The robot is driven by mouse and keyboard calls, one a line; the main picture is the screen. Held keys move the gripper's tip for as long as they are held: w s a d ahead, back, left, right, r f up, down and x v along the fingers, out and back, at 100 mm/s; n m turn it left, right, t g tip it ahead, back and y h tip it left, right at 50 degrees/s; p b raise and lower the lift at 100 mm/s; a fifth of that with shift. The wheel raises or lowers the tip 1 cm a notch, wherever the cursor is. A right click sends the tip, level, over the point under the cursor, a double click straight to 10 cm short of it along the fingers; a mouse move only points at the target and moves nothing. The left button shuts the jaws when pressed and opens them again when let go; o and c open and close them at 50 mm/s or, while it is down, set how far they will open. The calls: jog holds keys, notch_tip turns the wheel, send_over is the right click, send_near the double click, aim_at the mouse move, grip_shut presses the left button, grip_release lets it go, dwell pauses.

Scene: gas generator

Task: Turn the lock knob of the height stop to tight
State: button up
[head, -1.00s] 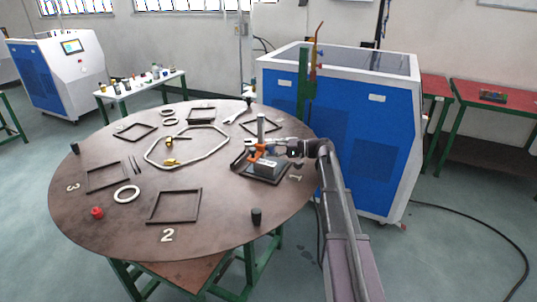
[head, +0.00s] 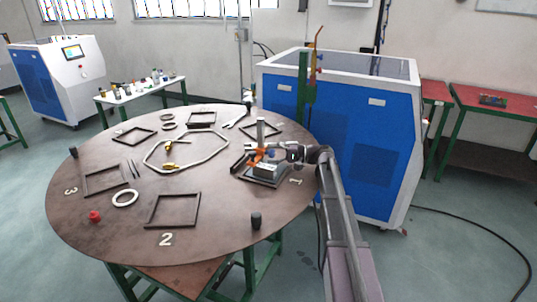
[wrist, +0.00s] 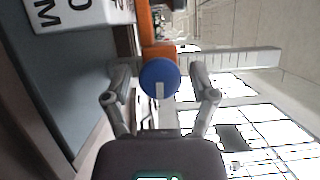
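The height stop has a grey upright post (head: 260,131) and an orange bracket (head: 256,155) on a dark base at the right side of the round table. The orange bracket (wrist: 158,28) also shows in the wrist view. In front of it is the round blue lock knob (wrist: 159,78) with a white mark, which points down in the picture. My gripper (wrist: 160,80) is open, with one finger on each side of the knob and a small gap visible at both sides. In the head view my gripper (head: 276,152) reaches the stop from the right and the knob is hidden.
A white block with black letters (wrist: 70,12) lies close by in the wrist view. The round table (head: 120,235) carries several dark frames, a white ring (head: 125,198) and a black cylinder (head: 256,221). A blue and white machine (head: 345,125) stands close behind my arm.

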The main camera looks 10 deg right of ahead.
dwell(0.3)
jog(key=shift+v, duration=3.8)
